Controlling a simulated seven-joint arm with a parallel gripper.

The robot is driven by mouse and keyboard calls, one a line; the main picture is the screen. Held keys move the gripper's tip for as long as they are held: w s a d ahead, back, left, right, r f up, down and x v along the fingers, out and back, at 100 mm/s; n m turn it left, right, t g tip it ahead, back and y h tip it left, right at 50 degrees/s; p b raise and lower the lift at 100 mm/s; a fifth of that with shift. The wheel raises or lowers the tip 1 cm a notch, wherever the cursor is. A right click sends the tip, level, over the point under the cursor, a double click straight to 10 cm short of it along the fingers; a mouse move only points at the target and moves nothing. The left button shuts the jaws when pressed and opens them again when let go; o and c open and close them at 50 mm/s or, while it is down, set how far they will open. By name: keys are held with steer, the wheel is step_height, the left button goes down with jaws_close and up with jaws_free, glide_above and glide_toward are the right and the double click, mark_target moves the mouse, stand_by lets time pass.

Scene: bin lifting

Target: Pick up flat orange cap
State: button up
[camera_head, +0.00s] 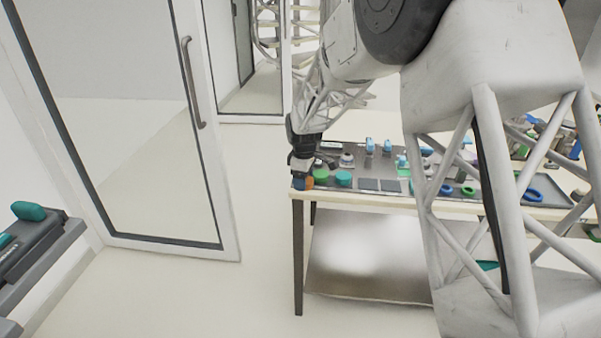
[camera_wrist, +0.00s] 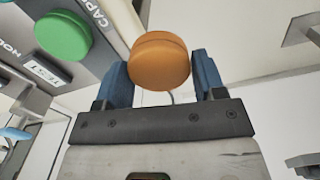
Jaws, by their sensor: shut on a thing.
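The flat orange cap (camera_wrist: 160,62) is a round disc between the two blue fingers of my gripper (camera_wrist: 160,75) in the wrist view. My gripper is shut on it. In the head view the orange cap (camera_head: 308,183) shows small at the left front corner of the table, below my gripper (camera_head: 303,180). From these views I cannot tell whether the cap still touches the tray.
A green cap (camera_wrist: 62,36) lies on the grey tray beside the orange one. A teal cap (camera_head: 343,179) and dark square pads (camera_head: 368,184) lie further right. The table edge (camera_head: 340,194) is close to my gripper. A glass door (camera_head: 130,120) stands at left.

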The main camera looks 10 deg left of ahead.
steer(key=shift+s+d+r, duration=0.1)
steer(key=shift+s+d, duration=0.25)
steer(key=shift+s, duration=0.55)
steer(key=shift+s+d+r, duration=0.1)
steer(key=shift+s+d, duration=0.25)
steer(key=shift+s, duration=0.6)
steer(key=shift+s+d+r, duration=0.1)
steer(key=shift+s+d, duration=0.25)
steer(key=shift+s, duration=0.55)
steer(key=w+d+r, duration=0.1)
steer(key=w, duration=0.4)
steer(key=w+d, duration=0.2)
steer(key=w, duration=0.3)
steer(key=w+d+r, duration=0.1)
steer(key=w, duration=0.4)
steer(key=shift+w+d+r, duration=0.1)
steer(key=shift+d+r, duration=0.2)
steer(key=shift+r, duration=0.05)
step_height(320, 180, up, 2)
glide_above(346, 154)
steer(key=shift+d, duration=0.1)
steer(key=shift+f, duration=0.2)
steer(key=shift+f, duration=2.15)
steer(key=shift+f, duration=0.95)
